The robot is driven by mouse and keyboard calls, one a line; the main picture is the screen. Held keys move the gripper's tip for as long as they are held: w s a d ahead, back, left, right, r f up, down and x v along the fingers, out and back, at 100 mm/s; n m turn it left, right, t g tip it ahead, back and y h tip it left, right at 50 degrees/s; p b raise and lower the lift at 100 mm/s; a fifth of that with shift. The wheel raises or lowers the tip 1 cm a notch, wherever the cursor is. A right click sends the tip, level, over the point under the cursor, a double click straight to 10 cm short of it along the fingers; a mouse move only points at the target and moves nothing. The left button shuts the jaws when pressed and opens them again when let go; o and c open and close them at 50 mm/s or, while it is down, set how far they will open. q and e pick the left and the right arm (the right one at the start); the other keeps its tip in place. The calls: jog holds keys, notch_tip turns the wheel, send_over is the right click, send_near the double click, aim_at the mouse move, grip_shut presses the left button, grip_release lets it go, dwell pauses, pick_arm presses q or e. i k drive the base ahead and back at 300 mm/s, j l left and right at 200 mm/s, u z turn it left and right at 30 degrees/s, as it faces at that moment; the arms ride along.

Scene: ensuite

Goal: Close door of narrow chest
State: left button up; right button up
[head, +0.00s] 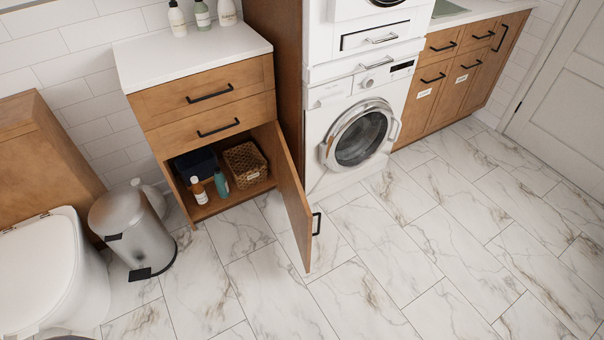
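The narrow chest (205,110) stands against the tiled wall at the upper left. It has a white top and two shut wooden drawers with black handles. Its wooden door (293,195) is below the drawers, hinged on the right side, and stands wide open, swung out over the floor. The door's black handle (317,223) is near its free edge. Neither of my grippers is in view.
A washing machine (350,140) stands right of the chest, with wooden cabinets (445,80) beyond it. A metal pedal bin (133,230) and a toilet (50,270) are on the left. Marble-look floor (400,260) is clear in front and to the right of the door.

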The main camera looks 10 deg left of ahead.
aim_at(301, 217)
jog(key=i+l, duration=0.2)
jog(key=l, duration=0.15)
jog(key=i+l, duration=0.15)
jog(key=l, duration=0.2)
jog(key=i+l, duration=0.2)
jog(key=l, duration=0.15)
jog(key=i+l, duration=0.15)
jog(key=l, duration=0.2)
jog(key=l+u, duration=0.1)
jog(key=u, duration=0.35)
jog(key=i+l+u, duration=0.1)
jog(key=u, duration=0.3)
jog(key=l+u, duration=0.25)
jog(key=u, duration=0.2)
